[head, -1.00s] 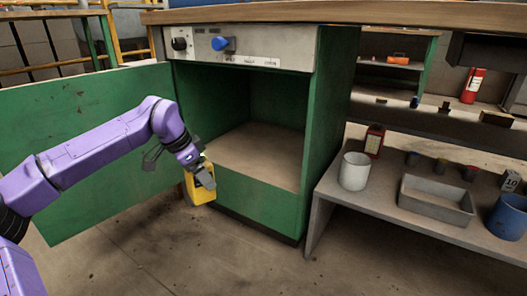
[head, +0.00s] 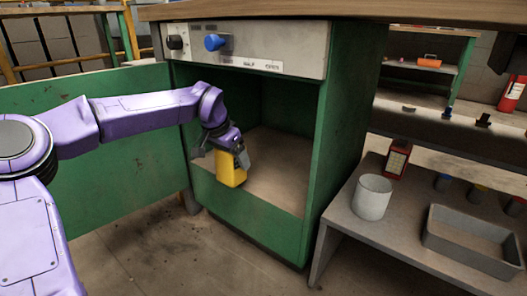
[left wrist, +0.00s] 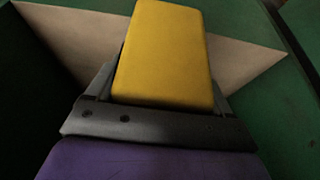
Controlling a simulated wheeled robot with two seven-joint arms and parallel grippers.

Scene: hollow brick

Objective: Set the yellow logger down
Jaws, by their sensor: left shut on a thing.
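The cabinet floor (head: 278,177) is bare. I cannot tell whether the logger is over the front lip or just inside it. My right gripper is not in view.
The open green door (head: 95,150) stands to the left of the cabinet, behind my arm. A panel with a blue knob (head: 217,42) is above the opening. To the right, a low shelf holds a white cup (head: 372,197), a red box (head: 397,158) and a grey tray (head: 470,240).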

